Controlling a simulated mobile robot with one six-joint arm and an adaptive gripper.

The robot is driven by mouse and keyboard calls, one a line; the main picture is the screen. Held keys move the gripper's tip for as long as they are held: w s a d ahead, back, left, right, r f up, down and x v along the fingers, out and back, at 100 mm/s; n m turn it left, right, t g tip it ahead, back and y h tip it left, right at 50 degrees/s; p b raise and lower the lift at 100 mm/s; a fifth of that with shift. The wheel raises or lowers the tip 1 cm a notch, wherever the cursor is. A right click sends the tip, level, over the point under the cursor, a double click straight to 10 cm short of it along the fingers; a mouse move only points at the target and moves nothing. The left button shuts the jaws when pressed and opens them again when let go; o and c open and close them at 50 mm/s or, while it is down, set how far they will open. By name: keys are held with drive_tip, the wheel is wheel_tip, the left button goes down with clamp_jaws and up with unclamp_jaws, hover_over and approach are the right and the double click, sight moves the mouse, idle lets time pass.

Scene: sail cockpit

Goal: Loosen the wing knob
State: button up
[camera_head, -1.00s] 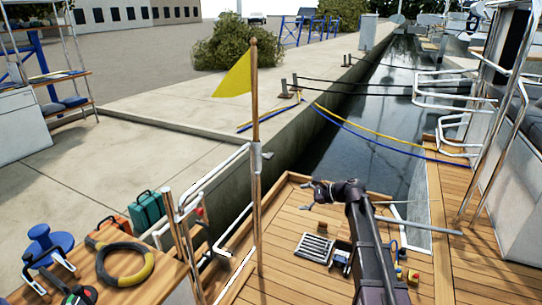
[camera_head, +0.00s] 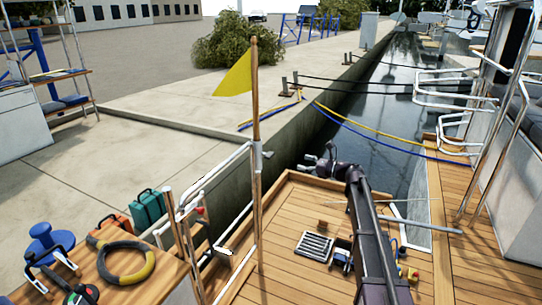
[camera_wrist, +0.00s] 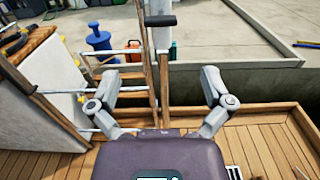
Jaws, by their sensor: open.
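A wooden flagpole with a yellow flag (camera_head: 235,80) stands at the stern rail in the head view. A small grey fitting (camera_head: 267,154) sticks out from its metal socket (camera_head: 257,160). In the wrist view, a dark crosswise bar (camera_wrist: 160,20) shows on a grey socket at the top middle; it looks like the wing knob. My gripper (camera_head: 308,164) is right of the flagpole, apart from it, at about the fitting's height in the picture.
White rails (camera_head: 220,170) run left of the pole. A coiled rope ring (camera_head: 124,264), a green case (camera_head: 147,210) and an orange case (camera_head: 115,228) are at lower left. A grate (camera_head: 314,246) lies on the wooden deck. Water (camera_head: 375,125) lies beyond the deck edge.

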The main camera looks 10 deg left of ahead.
sight(273, 155)
drive_tip(key=x, duration=1.3)
drive_tip(key=shift+a, duration=0.35)
drive_tip(key=c, duration=1)
